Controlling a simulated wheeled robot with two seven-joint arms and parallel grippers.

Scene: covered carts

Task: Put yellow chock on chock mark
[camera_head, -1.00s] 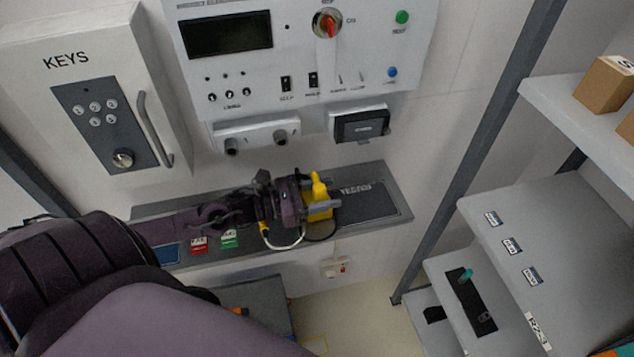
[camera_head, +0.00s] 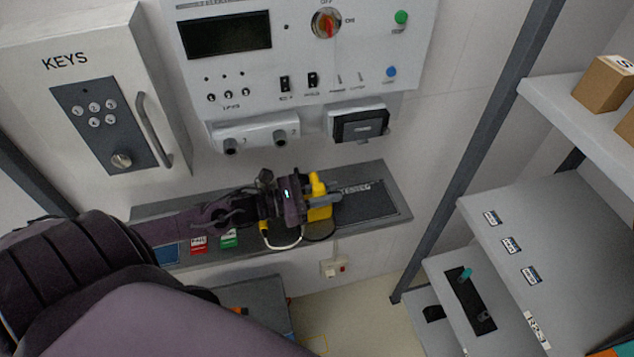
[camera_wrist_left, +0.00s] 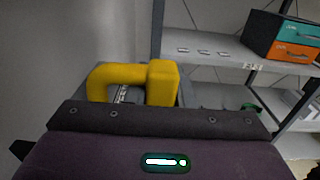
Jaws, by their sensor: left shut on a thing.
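My left gripper (camera_head: 322,197) is shut on a yellow thing (camera_head: 319,211), which looks like the yellow chock, at the dark wall shelf. In the left wrist view the yellow chock (camera_wrist_left: 160,84) shows a thick bent handle joined to a block, beyond my gripper's body. The fingertips are hidden there. Whether the chock touches the shelf I cannot tell. My right gripper is not in view.
The wall shelf (camera_head: 400,205) carries a dark labelled mat (camera_head: 365,202), red and green tags and a cable. A key box (camera_head: 90,90) and a control panel (camera_head: 300,60) are above. Grey shelving (camera_head: 540,230) stands at right. Floor (camera_head: 370,310) is clear below.

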